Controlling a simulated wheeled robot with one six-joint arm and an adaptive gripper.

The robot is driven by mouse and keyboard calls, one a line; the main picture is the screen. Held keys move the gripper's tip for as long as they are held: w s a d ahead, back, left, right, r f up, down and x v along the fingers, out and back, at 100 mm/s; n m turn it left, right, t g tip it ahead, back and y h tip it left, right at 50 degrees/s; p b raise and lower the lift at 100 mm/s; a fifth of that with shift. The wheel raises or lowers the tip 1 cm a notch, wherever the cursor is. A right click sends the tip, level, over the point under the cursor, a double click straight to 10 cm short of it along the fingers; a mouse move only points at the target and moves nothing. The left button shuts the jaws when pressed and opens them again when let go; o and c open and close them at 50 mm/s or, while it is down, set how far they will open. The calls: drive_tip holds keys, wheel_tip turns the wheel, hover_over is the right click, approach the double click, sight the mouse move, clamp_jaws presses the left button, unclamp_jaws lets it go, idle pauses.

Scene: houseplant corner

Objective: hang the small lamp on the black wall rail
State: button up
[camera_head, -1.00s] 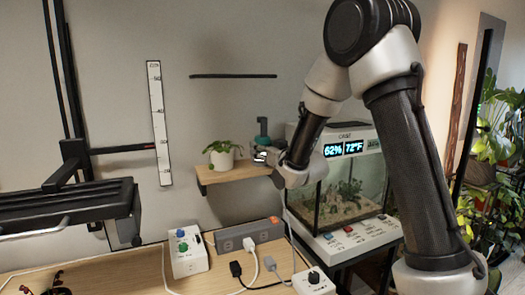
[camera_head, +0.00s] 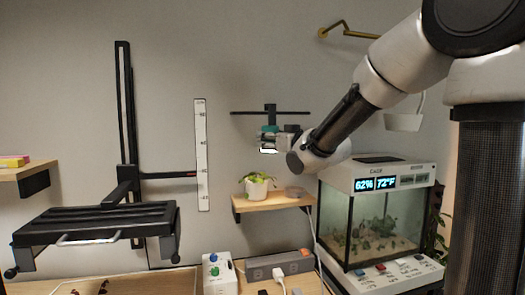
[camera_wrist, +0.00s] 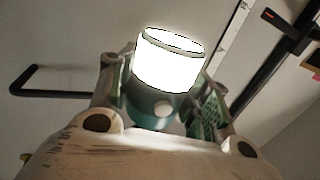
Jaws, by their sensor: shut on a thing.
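The small lamp (camera_head: 267,150) has a teal body and a bright white lit end facing down. My gripper (camera_head: 282,134) reaches in from the right and is shut on its body. The black wall rail (camera_head: 245,112) is a thin horizontal bar above the plant shelf. The lamp's dark top part overlaps the rail in the head view; whether it touches or hooks over it I cannot tell. In the wrist view the lit end (camera_wrist: 170,62) stands out between my gripper's fingers (camera_wrist: 160,108). A dark bent bar at left there looks like the rail (camera_wrist: 55,94).
Below is a wooden shelf (camera_head: 272,203) with a potted plant (camera_head: 257,187). A terrarium (camera_head: 375,222) stands at lower right. A white measuring strip (camera_head: 202,155) and a black stand (camera_head: 126,110) are to the left. A brass wall bracket (camera_head: 345,31) is at upper right.

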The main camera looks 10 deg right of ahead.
drive_tip(key=shift+s+a+r, duration=0.2)
drive_tip(key=shift+a, duration=0.1)
drive_tip(key=shift+w+a, duration=0.1)
drive_tip(key=shift+a, duration=0.1)
drive_tip(key=d+f+x, duration=0.1)
drive_tip(key=x, duration=0.6)
drive_tip(key=shift+w+f, duration=0.2)
drive_tip(key=shift+w, duration=0.25)
drive_tip(key=shift+a+f, duration=0.1)
drive_tip(key=shift+f, duration=0.2)
idle(1.1)
drive_tip(key=o, duration=1.2)
